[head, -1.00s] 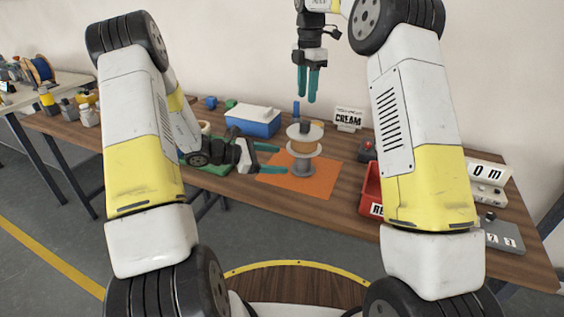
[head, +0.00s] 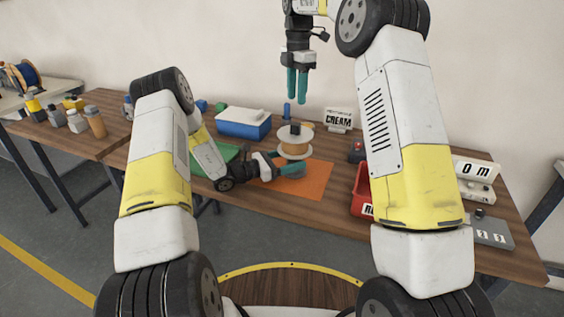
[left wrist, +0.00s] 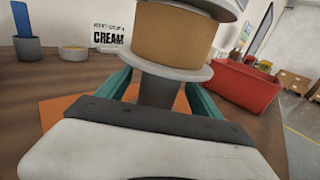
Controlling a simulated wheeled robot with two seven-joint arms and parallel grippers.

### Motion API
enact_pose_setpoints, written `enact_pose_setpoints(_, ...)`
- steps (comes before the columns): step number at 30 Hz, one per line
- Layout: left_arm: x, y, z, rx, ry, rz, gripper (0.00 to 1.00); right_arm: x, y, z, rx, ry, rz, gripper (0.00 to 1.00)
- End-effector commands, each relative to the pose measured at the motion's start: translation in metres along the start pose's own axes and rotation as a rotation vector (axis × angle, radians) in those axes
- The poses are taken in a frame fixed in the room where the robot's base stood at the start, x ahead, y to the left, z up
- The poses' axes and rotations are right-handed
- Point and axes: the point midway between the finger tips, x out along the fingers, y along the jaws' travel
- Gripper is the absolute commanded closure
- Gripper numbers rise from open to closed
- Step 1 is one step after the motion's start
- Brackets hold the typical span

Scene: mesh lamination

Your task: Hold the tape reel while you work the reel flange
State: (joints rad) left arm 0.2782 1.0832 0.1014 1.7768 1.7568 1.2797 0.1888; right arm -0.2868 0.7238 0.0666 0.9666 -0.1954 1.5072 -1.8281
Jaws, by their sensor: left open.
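The tape reel (head: 294,148) stands upright on the orange mat (head: 316,182), with tan tape between two pale discs. Its upper flange (head: 290,134) has a dark knob on top. In the left wrist view the tan tape (left wrist: 172,32) and lower disc (left wrist: 150,68) fill the top middle, and the upper disc is cut off by the frame edge. My left gripper (head: 296,168) is open, low at the reel, with one teal finger on each side of the grey stem (left wrist: 158,93). Contact cannot be told. My right gripper (head: 297,86) hangs empty above and behind the reel; its finger gap is unclear.
A blue box with a white lid (head: 243,123) is behind left of the reel, and a CREAM sign (head: 338,119) behind right. A red bin (head: 362,194) stands to the right. A blue upright item (head: 287,110) is behind the reel. Bottles (head: 76,121) stand far left.

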Motion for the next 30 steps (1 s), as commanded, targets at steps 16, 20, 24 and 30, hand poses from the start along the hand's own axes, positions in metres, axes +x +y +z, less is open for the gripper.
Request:
enact_pose_setpoints(16,0.0090,-0.0001,0.0001,0.000,0.000,0.000,0.52,0.0000,0.0000,0.0000,0.000,0.000,0.000,0.64)
enact_pose_setpoints(20,0.0090,-0.0001,0.0000,0.000,0.000,0.000,0.77,0.0000,0.0000,0.0000,0.000,0.000,0.000,0.64)
enact_pose_setpoints(24,0.0089,-0.0001,0.0000,0.000,0.000,0.000,1.00,0.0000,0.0000,0.0000,0.000,0.000,0.000,0.64)
enact_pose_setpoints(30,0.0089,-0.0001,0.0000,0.000,0.001,0.000,0.70,0.0000,0.0000,0.0000,0.000,0.000,0.000,0.64)
